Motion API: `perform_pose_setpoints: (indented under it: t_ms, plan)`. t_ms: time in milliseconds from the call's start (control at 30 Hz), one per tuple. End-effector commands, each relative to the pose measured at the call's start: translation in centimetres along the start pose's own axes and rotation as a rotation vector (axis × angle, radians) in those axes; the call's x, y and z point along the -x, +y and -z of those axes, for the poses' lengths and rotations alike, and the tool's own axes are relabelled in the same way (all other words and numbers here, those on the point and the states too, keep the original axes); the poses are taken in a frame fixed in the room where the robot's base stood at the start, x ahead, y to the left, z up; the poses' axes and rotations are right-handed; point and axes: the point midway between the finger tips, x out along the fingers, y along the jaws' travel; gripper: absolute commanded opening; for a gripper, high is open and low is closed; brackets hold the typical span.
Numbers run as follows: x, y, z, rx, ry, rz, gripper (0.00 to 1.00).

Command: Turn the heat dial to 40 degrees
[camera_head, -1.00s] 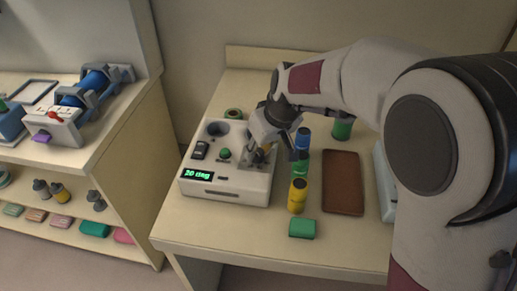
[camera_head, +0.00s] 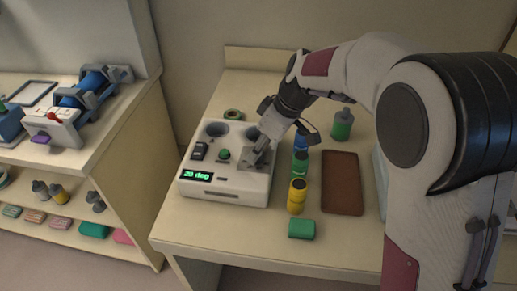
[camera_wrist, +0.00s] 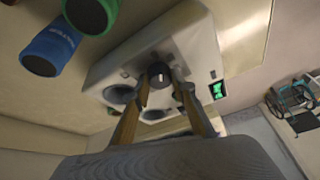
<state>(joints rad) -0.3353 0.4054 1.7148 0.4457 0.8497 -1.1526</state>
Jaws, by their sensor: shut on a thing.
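The white heater box (camera_head: 222,191) stands on the table, with a lit green display (camera_head: 197,176) on its front that reads 20 deg. My gripper (camera_head: 259,158) is at the right part of the box's top and hides the heat dial in the head view. In the wrist view the dial (camera_wrist: 158,72) is a small dark round knob with a light mark. The two fingers of my gripper (camera_wrist: 162,88) are on either side of it, shut on it. The display also shows in the wrist view (camera_wrist: 217,90), too small to read there.
A green button (camera_head: 224,154) and a black switch (camera_head: 199,150) are on the box's top. Yellow (camera_head: 297,196), green and blue bottles stand close to its right.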

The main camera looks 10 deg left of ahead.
Motion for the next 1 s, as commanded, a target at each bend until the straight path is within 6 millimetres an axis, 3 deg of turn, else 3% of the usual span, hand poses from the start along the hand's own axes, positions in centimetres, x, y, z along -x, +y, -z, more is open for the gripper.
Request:
perform_pose_setpoints:
  t_ms: [667, 700, 733, 1000]
  plan:
    - [-0.05, -0.06, -0.05, 0.056, -0.005, 0.026, 0.04]
    - [-0.05, -0.06, -0.05, 0.056, -0.005, 0.026, 0.35]
    - [-0.05, -0.05, -0.05, 0.056, -0.005, 0.026, 0.42]
    - [-0.03, 0.01, -0.03, 0.056, -0.004, 0.024, 0.42]
